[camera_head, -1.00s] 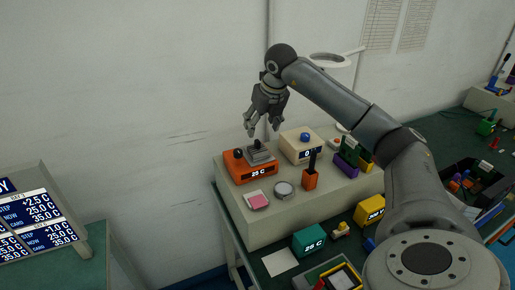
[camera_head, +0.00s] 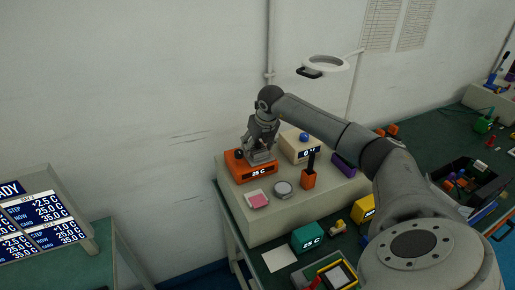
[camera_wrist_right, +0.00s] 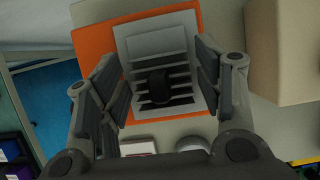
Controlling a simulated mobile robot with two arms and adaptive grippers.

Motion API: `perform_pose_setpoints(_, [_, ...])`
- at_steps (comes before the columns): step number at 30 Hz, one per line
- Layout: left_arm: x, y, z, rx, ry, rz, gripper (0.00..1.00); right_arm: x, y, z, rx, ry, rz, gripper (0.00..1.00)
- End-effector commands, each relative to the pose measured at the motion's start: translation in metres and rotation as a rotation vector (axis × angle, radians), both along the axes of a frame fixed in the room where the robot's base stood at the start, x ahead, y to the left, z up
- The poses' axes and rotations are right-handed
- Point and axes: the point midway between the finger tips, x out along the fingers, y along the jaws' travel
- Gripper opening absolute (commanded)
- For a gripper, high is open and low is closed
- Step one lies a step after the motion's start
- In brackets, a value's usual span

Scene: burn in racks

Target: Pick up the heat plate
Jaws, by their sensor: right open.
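My left gripper is not in view.
A beige box (camera_head: 300,148) with a blue knob stands close to the right of the orange unit. A pink pad (camera_head: 258,200), a round disc (camera_head: 283,188) and an orange holder (camera_head: 309,179) stand nearer on the raised beige bench (camera_head: 270,228). A ring lamp (camera_head: 325,64) hangs behind.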

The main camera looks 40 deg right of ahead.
Motion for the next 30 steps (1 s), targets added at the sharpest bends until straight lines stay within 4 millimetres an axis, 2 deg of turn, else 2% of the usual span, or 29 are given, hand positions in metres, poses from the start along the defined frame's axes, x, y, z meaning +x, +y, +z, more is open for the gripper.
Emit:
perform_pose_setpoints(5, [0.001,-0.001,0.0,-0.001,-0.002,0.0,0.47,0.0,0.0,-0.001,0.0,0.0,0.0,0.61])
perform_pose_setpoints(12, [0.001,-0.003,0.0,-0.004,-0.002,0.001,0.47,0.0,0.0,0.0,0.0,0.0,0.0,0.31])
perform_pose_setpoints(15, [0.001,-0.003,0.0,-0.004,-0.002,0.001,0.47,0.0,0.0,0.0,0.0,-0.001,0.0,0.22])
perform_pose_setpoints(25, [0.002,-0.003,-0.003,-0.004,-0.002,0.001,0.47,0.0,0.0,0.003,-0.001,-0.002,0.0,0.22])
perform_pose_setpoints(30, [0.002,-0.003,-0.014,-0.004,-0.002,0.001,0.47,0.001,0.0,0.014,-0.001,-0.005,0.001,0.22])
